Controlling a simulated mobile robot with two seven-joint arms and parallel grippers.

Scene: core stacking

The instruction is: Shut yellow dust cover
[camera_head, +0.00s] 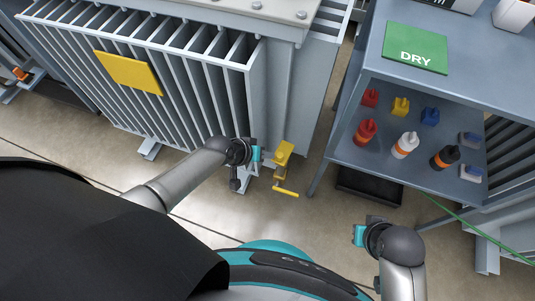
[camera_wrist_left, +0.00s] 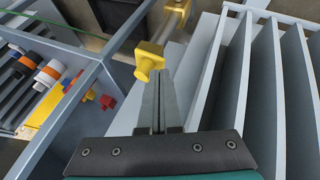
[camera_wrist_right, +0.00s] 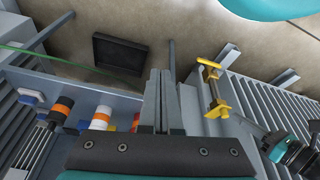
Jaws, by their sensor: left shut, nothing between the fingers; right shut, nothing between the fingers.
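A yellow fitting (camera_head: 284,152) juts from the grey finned unit, with a bent yellow bar (camera_head: 286,191) below it; I cannot tell which part is the dust cover. My left gripper (camera_head: 261,156) is just left of the fitting. In the left wrist view its shut, empty fingers (camera_wrist_left: 158,78) point at the yellow fitting's rounded end (camera_wrist_left: 150,60); I cannot tell whether they touch. The fitting also shows in the right wrist view (camera_wrist_right: 214,90). My right gripper (camera_head: 357,235) is shut and empty, lower right, apart from the fitting; its fingers show in its wrist view (camera_wrist_right: 160,78).
The finned unit (camera_head: 262,110) bears a yellow plate (camera_head: 128,73). A grey shelf table (camera_head: 375,165) at right holds several bottles and coloured pieces, with a green DRY sign (camera_head: 415,47) on top. A black tray (camera_head: 368,187) lies beneath. Floor between is clear.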

